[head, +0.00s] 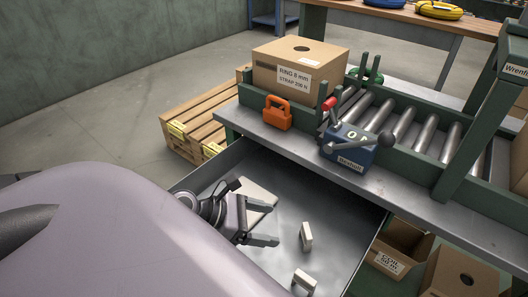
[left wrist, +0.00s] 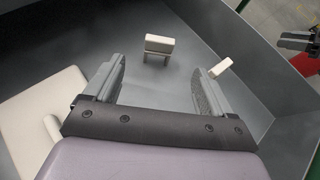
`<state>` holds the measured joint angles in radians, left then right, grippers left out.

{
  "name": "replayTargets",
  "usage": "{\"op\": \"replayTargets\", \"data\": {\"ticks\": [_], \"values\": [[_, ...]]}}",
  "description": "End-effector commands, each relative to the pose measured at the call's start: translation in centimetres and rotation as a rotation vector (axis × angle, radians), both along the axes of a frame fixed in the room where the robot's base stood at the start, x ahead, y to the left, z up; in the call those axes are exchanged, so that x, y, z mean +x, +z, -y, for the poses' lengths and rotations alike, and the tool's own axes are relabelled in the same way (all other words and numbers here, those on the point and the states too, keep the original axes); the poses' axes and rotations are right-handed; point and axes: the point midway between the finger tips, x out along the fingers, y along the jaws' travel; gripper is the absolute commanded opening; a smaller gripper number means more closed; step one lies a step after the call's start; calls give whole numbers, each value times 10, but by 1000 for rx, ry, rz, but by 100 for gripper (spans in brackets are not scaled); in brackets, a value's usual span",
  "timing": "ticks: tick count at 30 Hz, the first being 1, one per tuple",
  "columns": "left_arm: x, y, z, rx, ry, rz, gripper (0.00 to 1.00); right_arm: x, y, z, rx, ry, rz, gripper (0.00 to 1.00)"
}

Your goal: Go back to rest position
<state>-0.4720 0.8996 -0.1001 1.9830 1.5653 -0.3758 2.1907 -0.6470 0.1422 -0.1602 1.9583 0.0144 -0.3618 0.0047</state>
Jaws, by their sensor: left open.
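My left gripper (head: 270,226) is open and empty, low in the grey metal bin (head: 340,216) below the bench. In the left wrist view its two fingers (left wrist: 160,72) stand wide apart with nothing between them. A small cream piece (head: 307,236) stands on the bin floor beyond the fingertips; it also shows in the left wrist view (left wrist: 159,46). A second cream piece (head: 304,281) is nearer me. A larger flat cream piece (head: 262,195) lies beside the gripper, partly hidden by it. A dark part (left wrist: 297,40) at the top right of the wrist view looks like my right gripper; its jaws are unclear.
The bin walls surround the left gripper. The bench (head: 290,144) above holds a carton (head: 300,72), an orange padlock-shaped block (head: 277,113), a blue lever box (head: 347,148) and rollers (head: 426,128). A pallet (head: 197,118) lies behind; open cartons (head: 398,246) stand at right.

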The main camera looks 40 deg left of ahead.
Motion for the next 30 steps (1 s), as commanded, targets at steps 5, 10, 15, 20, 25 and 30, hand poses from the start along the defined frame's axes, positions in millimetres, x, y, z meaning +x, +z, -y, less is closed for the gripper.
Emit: {"op": "replayTargets", "data": {"ticks": [5, 10, 15, 20, 25, 30], "values": [[0, 0, 0, 0, 0, 0, 84, 0, 0, 0, 1, -1, 0, 43], [0, 0, 0, 0, 0, 0, 84, 0, 0, -1, 1, 0, -1, 43], [4, -3, 3, -1, 1, 1, 84, -1, 0, -1, 2, 0, -1, 43], [14, -9, 11, -3, 3, 3, 84, -1, 0, -1, 3, -1, -3, 43], [27, -18, 22, -3, 3, 3, 84, -1, -1, -1, 2, -1, -4, 43], [42, -29, 35, -4, 2, 1, 84, -1, -3, -1, 3, 0, -5, 43]]}}
